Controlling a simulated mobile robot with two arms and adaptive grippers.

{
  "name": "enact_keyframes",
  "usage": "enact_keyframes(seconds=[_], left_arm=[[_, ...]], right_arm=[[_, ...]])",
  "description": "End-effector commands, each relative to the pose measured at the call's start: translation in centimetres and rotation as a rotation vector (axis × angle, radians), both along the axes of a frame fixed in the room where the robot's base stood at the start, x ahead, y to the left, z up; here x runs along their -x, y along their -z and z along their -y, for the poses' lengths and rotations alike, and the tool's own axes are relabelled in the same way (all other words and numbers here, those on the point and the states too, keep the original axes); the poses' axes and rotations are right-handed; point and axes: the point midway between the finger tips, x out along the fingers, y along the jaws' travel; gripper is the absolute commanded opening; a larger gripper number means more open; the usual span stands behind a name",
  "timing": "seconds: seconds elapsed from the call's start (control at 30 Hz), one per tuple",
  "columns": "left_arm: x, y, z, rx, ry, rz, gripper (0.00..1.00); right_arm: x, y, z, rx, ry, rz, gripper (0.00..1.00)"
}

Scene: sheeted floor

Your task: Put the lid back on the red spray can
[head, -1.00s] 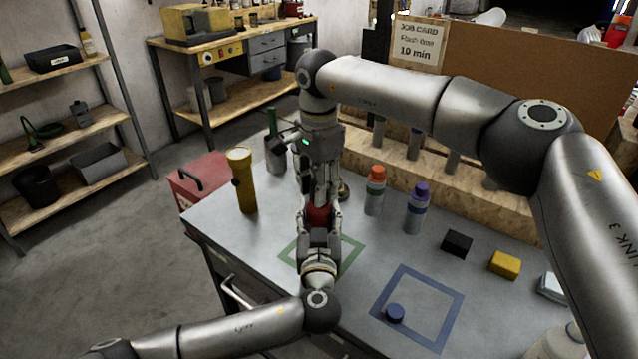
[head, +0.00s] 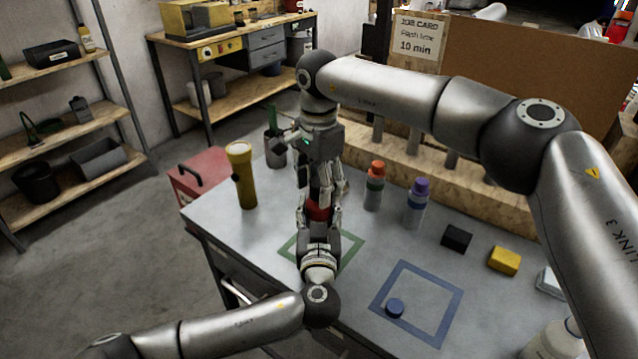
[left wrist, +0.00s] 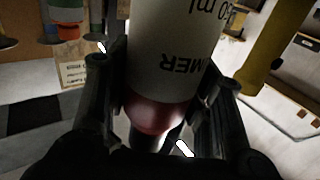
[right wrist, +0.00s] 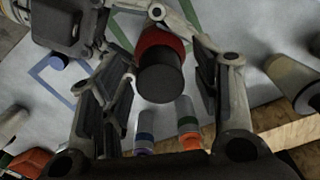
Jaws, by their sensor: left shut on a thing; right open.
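The red spray can (head: 318,209) is upright above the green square, mostly hidden by my grippers. My left gripper (head: 319,228) is shut around its body. The left wrist view shows its white label with upside-down lettering (left wrist: 180,65) and a red end. In the right wrist view, a dark cylindrical lid (right wrist: 160,82) meets the red part of the can (right wrist: 160,43). My right gripper (right wrist: 160,95) is open, with one finger on each side of the lid and gaps visible. I cannot tell whether the can's base touches the table.
The green square outline (head: 350,248) is under my left gripper. A blue round cap (head: 395,308) lies in the blue square outline (head: 440,335). An orange-capped bottle (head: 374,190) and purple-capped bottle (head: 416,205) stand close on the right, a yellow flashlight (head: 241,175) on the left.

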Motion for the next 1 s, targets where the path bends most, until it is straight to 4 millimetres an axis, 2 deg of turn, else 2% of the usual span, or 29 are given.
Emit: enact_keyframes(seconds=[0.17, 0.5, 0.6, 0.8, 1.0], left_arm=[[0.0, 0.0, 0.0, -0.001, 0.0, -0.001, 0.05], [0.0, 0.0, 0.0, -0.001, -0.001, -0.001, 0.05], [0.0, 0.0, 0.0, -0.001, 0.0, -0.001, 0.05], [0.0, 0.0, 0.0, -0.001, 0.0, -0.001, 0.05], [0.0, 0.0, 0.0, -0.001, 0.0, 0.0, 0.05]], right_arm=[[-0.1, -1.9, -0.1, -0.002, 0.0, 0.004, 0.57], [0.0, -8.9, -0.1, -0.002, 0.001, 0.003, 0.57], [-0.1, -10.4, -0.1, -0.002, 0.001, 0.002, 0.57], [0.0, -11.8, 0.0, -0.001, 0.0, 0.0, 0.57], [0.0, -12.0, 0.0, -0.001, -0.001, -0.001, 0.57]])
